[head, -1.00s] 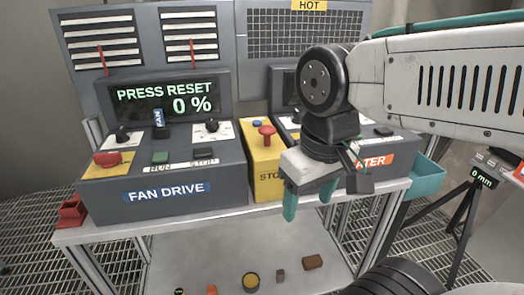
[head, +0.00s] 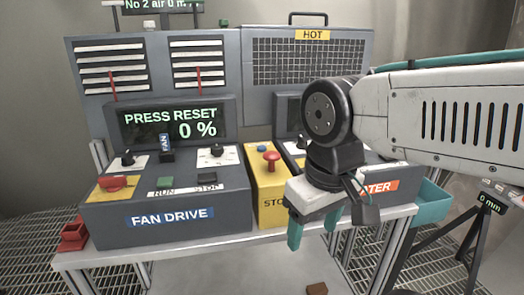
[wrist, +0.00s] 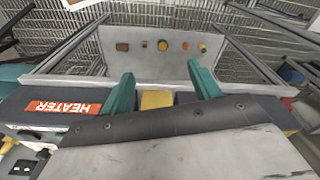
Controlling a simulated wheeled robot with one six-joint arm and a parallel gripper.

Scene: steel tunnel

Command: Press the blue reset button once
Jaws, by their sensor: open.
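The blue reset button (head: 262,148) is a small blue cap on top of the yellow stop box (head: 270,200), just behind the red mushroom button (head: 271,158). The box stands between the fan drive console (head: 165,215) and the heater console (head: 378,187). The fan drive display (head: 170,122) reads "PRESS RESET 0 %". My gripper (head: 312,232) is open and empty, with teal fingers pointing down, in front of and to the right of the yellow box. In the wrist view its fingers (wrist: 162,85) are apart, with a yellow part of the box between them. The blue button is not seen there.
A teal bin (head: 430,203) hangs at the right. Several small items lie on the lower shelf (wrist: 150,40). A grey vented cabinet stands behind.

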